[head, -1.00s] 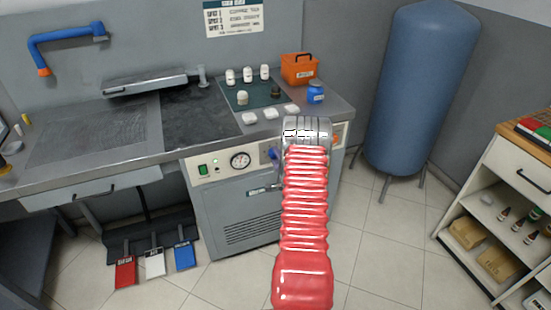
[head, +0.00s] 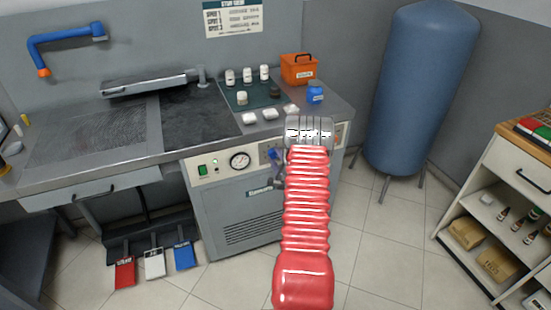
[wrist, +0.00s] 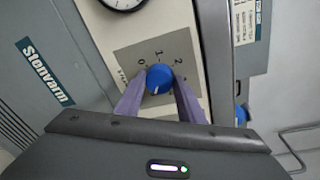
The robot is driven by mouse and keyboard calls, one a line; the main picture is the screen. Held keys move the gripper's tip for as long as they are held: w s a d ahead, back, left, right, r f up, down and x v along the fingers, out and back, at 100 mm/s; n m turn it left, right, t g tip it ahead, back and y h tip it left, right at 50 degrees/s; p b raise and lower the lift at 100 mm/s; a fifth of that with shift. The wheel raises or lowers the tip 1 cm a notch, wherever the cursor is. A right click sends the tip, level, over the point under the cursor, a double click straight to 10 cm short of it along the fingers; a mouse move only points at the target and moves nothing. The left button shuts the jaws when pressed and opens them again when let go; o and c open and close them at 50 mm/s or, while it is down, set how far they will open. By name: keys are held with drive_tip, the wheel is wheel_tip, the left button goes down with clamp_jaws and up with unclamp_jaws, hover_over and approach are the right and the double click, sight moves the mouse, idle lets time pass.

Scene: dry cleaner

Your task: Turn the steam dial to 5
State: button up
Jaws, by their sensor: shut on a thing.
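The steam dial is a blue round knob (wrist: 159,78) on a grey plate (wrist: 180,53) in the wrist view. The numbers 0, 1 and 2 show along the plate's far side; the other numbers are hidden or not legible. I cannot tell which number the knob points to. My gripper (wrist: 159,88) is shut on the knob, with one purple finger on each side. In the head view, my red sleeved arm reaches to the front panel of the steam cabinet (head: 235,205) and covers part of it.
A pressure gauge (head: 240,161) and a green switch (head: 202,170) sit left of my arm on the panel. Another blue part (wrist: 242,115) shows at the right in the wrist view. Bottles and white blocks stand on the worktop. A blue tank (head: 420,90) stands to the right.

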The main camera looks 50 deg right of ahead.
drive_tip(key=o, duration=0.7)
drive_tip(key=shift+a+f, duration=0.2)
drive_tip(key=shift+f, duration=0.2)
drive_tip(key=o, duration=0.4)
drive_tip(key=shift+d+r, duration=0.1)
drive_tip(key=shift+r, duration=0.15)
drive_tip(key=shift+c, duration=0.2)
drive_tip(key=v, duration=1.3)
drive_tip(key=shift+s, duration=0.35)
